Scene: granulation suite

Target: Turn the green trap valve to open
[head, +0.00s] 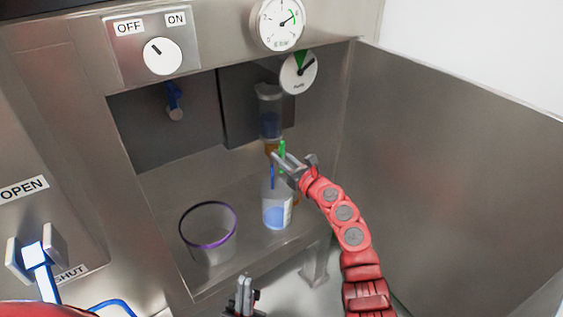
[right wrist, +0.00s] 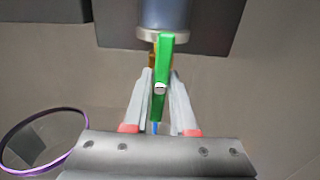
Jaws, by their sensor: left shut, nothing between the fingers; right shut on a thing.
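The green trap valve (head: 282,147) shows as a slim green handle just below a clear trap vessel (head: 269,112) with blue liquid in it. My right gripper (head: 284,164) is shut on the handle. In the right wrist view the green handle (right wrist: 163,62) stands upright in the picture between the fingers of the right gripper (right wrist: 160,80). An amber fitting behind the handle is mostly hidden. My left gripper (head: 246,285) is shut and empty, low in the head view, well apart from the valve.
A steel panel (head: 455,165) closes the right side. Two dials hang above. A blue lever (head: 35,256) sits between OPEN and SHUT labels at left.

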